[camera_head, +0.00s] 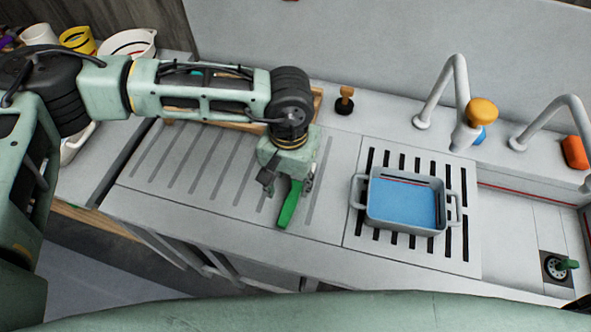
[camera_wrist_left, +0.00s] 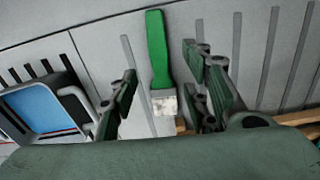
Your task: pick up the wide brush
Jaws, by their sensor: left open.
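The wide brush has a green handle (camera_head: 290,204) and lies on the ribbed drainboard in the head view. In the left wrist view, the brush (camera_wrist_left: 157,55) shows its green handle and a pale, wide head. My left gripper (camera_head: 287,185) is directly over the brush, pointing down, and hides its head end in the head view. In the left wrist view, the open fingers of my left gripper (camera_wrist_left: 160,90) stand on either side of the brush, with gaps between them and it. My right gripper is not in view.
A grey pan (camera_head: 376,222) with blue contents stands on the slotted grate to the right. A wooden rack (camera_head: 317,105) is behind my left arm. A tap (camera_head: 457,100) and a small wooden-handled tool (camera_head: 345,98) stand along the back. The drainboard's front is clear.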

